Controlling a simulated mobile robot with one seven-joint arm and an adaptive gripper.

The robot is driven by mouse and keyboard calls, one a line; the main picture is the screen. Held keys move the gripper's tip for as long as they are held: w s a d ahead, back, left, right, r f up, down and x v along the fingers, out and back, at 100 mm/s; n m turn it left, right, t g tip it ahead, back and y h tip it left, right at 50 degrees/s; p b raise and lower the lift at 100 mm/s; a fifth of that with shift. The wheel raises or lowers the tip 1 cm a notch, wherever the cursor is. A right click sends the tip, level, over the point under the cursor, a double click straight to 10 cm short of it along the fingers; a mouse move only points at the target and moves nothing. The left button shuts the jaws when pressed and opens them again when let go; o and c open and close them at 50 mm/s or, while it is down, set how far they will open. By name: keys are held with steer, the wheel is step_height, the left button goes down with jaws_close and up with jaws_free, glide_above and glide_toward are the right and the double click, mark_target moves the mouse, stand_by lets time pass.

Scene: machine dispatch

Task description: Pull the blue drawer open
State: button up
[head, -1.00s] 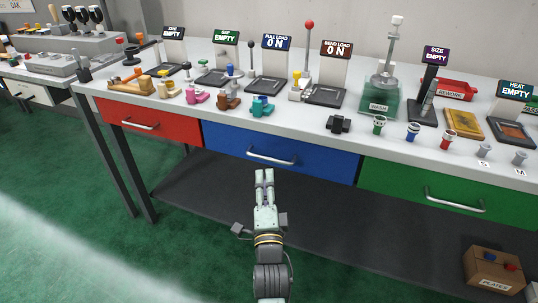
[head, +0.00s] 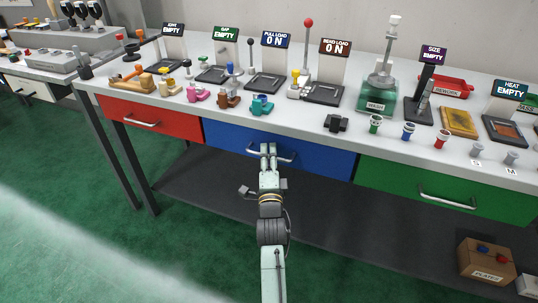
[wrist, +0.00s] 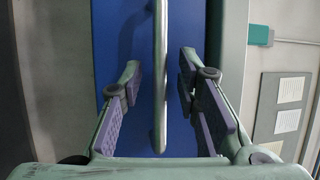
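The blue drawer (head: 318,161) sits under the bench top between a red and a green drawer, and looks shut. Its silver bar handle (head: 287,160) runs across its front. My gripper (head: 268,149) is at the handle's left-middle part in the head view. In the wrist view the handle (wrist: 160,70) passes between the two fingers of my open gripper (wrist: 158,85), with a gap on each side. The blue drawer front (wrist: 120,25) lies behind it. The fingers do not appear to touch the bar.
The red drawer (head: 155,122) is at left and the green drawer (head: 400,185) at right, each with a bar handle. The bench top (head: 300,120) above holds machines and small coloured parts. A cardboard box (head: 484,264) stands at lower right on the dark shelf.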

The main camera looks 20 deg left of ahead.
jaws_close()
stand_by(0.3)
stand_by(0.6)
